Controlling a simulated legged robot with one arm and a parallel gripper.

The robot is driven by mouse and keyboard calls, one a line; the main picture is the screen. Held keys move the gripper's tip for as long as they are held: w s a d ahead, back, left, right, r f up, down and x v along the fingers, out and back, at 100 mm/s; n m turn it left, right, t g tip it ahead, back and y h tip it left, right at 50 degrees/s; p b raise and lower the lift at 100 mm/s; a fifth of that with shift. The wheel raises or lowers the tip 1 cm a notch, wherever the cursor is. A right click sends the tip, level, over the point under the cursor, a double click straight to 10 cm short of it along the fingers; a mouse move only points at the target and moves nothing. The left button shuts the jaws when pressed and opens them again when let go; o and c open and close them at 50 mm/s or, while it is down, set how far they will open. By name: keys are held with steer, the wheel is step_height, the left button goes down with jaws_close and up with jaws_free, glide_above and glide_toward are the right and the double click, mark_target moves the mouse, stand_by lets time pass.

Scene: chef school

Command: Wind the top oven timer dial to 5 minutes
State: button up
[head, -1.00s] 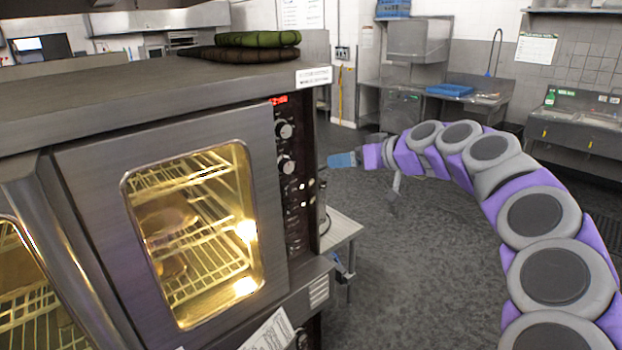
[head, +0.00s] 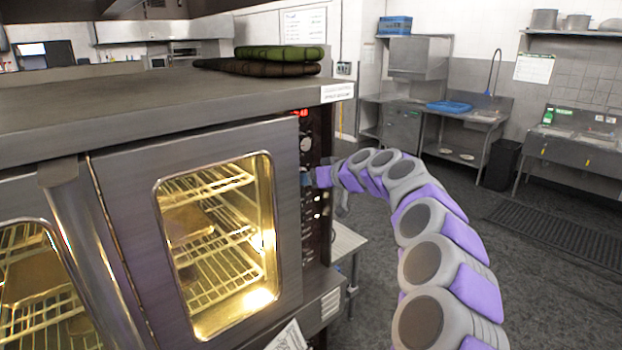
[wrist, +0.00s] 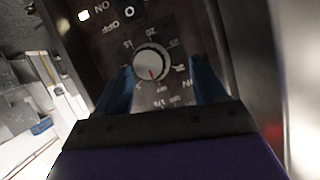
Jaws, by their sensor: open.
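In the wrist view a round silver dial (wrist: 151,64) with minute marks around it sits on the dark control panel (wrist: 195,47). A thin red mark on the dial points toward the bottom of the picture; the panel lettering looks upside down here. My gripper (wrist: 152,85) is open, with one blue finger at the dial's left and one at its right; I cannot tell if they touch it. In the head view my gripper (head: 307,180) is at the oven's control panel, just below the upper dial (head: 306,145), and hides the lower dial.
The oven (head: 118,190) fills the left, with a lit glass door. Switches (head: 314,207) sit below my gripper on the panel. A small metal table (head: 345,240) stands beside the oven. Open floor lies to the right.

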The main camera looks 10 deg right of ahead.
steer(key=w, duration=0.1)
steer(key=w+d+f, duration=0.1)
steer(key=w, duration=0.1)
steer(key=shift+w+d+f, duration=0.2)
steer(key=shift+d+f, duration=0.05)
steer(key=shift+f, duration=0.15)
steer(key=shift+o, duration=0.3)
steer(key=shift+s+a+r, duration=0.15)
steer(key=shift+s+a, duration=0.05)
steer(key=shift+a, duration=0.55)
steer(key=shift+s+a+r, duration=0.1)
steer(key=shift+s+a, duration=0.05)
steer(key=shift+a, duration=0.6)
steer(key=shift+d, duration=0.25)
steer(key=shift+c, duration=1.4)
steer(key=shift+w+d, duration=0.15)
steer(key=shift+d, duration=0.35)
steer(key=c, duration=0.6)
steer(key=shift+a, duration=0.2)
